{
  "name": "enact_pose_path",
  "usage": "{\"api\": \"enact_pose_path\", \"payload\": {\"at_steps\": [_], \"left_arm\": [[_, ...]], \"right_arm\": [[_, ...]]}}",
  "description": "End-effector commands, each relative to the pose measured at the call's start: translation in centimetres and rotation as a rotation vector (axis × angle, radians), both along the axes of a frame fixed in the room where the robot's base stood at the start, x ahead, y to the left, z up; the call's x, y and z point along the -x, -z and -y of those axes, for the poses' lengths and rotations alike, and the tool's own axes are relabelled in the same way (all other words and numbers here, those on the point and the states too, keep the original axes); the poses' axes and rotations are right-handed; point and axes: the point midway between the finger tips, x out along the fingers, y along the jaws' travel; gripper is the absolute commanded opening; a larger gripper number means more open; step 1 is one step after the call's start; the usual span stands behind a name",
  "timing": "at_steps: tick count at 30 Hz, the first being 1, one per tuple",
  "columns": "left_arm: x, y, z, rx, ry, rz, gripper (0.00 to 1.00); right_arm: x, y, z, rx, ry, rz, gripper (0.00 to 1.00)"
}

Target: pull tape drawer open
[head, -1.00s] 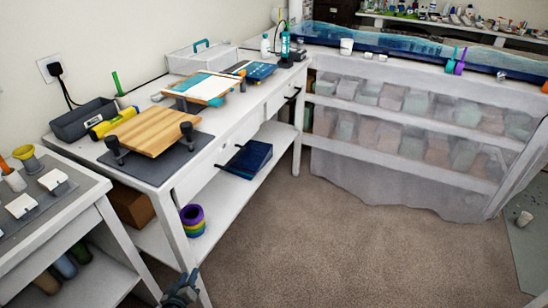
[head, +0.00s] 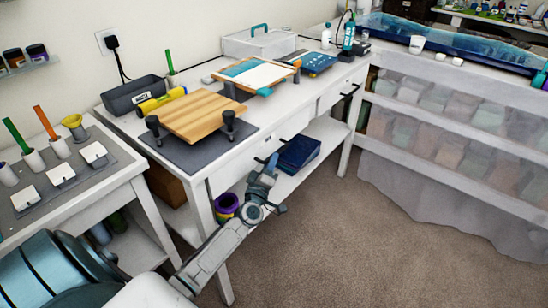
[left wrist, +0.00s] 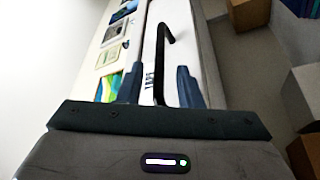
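The near drawer (head: 290,129) is a white front under the bench top and looks closed. My left gripper (head: 268,163) is at this drawer front in the head view. In the left wrist view the black bar handle (left wrist: 161,60) shows between the two dark fingers of my left gripper (left wrist: 147,86), which are spread apart. I cannot tell whether the fingers touch the handle. A small dark label (left wrist: 149,76) shows on the white front; its text is unreadable, so I cannot confirm this is the tape drawer. My right gripper is out of view.
A wooden board (head: 194,115) stands on supports on the bench top. A dark blue box (head: 300,153) and a purple-rimmed roll or tub (head: 226,204) are on the lower shelf. A second drawer handle (head: 350,90) is farther back. Carpet (head: 330,240) in front is clear.

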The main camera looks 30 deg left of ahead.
Motion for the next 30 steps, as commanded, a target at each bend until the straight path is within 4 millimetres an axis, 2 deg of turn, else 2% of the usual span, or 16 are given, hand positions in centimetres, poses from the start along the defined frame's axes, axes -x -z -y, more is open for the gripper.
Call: {"api": "enact_pose_path", "payload": {"at_steps": [3, 6, 16, 17, 21, 30], "left_arm": [[-1.5, -0.3, -0.4, 0.0, 0.0, 0.001, 0.32], [-2.2, -0.5, -0.6, -0.001, -0.001, 0.0, 0.32], [-2.5, -0.5, -0.7, -0.001, 0.0, -0.002, 0.32], [-2.5, -0.5, -0.7, -0.001, 0.0, 0.0, 0.29], [-2.5, -0.5, -0.7, -0.001, 0.0, 0.0, 0.01], [-2.5, -0.5, -0.5, 0.0, 0.0, -0.001, 0.0]], "right_arm": [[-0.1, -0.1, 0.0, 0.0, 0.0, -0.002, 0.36], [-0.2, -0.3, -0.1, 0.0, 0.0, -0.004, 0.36], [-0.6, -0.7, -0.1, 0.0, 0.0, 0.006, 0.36], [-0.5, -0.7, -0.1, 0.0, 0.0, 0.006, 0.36], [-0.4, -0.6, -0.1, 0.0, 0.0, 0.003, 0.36], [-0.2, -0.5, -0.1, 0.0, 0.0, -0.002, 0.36]]}}
